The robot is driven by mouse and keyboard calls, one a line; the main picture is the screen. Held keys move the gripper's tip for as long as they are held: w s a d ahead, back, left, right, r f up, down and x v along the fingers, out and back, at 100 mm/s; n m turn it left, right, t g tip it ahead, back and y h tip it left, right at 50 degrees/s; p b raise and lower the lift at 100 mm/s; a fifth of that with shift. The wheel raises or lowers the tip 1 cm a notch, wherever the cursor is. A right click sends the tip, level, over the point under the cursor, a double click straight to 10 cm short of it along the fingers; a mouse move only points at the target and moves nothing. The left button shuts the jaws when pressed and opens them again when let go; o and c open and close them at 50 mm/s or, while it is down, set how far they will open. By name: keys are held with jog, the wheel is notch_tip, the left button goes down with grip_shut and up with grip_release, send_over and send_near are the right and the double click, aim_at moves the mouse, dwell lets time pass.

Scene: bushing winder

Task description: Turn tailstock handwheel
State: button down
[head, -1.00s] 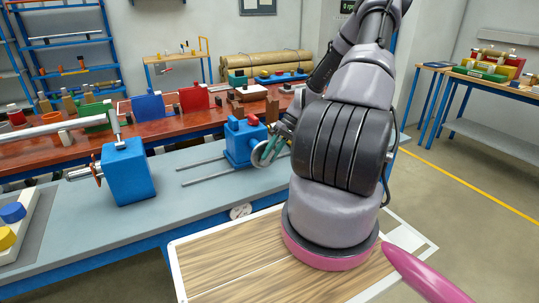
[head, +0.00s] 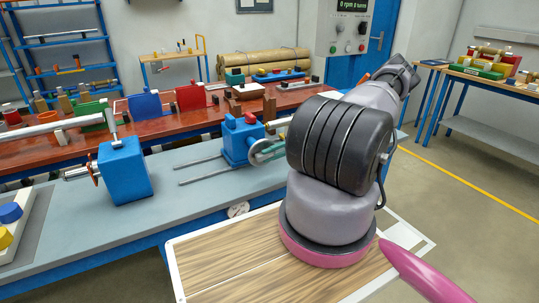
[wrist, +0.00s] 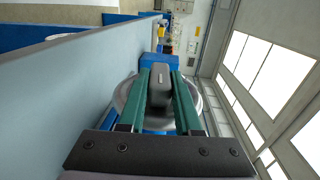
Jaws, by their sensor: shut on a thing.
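The blue tailstock (head: 238,142) stands on the grey bench with two rails running left from it. Its silver handwheel (head: 256,158) is on its right side, partly covered by my gripper. In the wrist view the handwheel's rim (wrist: 126,92) shows behind my green fingers, with the blue tailstock (wrist: 150,61) beyond. My gripper (wrist: 161,80) is shut on the dark handle (wrist: 159,92) of the handwheel, which lies between the two fingers. In the head view my gripper (head: 267,152) is small and partly hidden by my arm.
A blue headstock box (head: 125,170) stands at the left of the grey bench (head: 185,208). A red-brown table (head: 80,150) with coloured parts runs behind. A control panel (head: 350,28) with a display reading 0 rpm is on the back wall. Floor is clear at the right.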

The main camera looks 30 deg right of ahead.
jog(key=shift+f+y, duration=0.15)
jog(key=shift+y, duration=0.35)
jog(key=c, duration=0.6)
grip_release()
jog(key=d, duration=1)
jog(key=shift+w+d, duration=0.15)
jog(key=shift+d, duration=0.25)
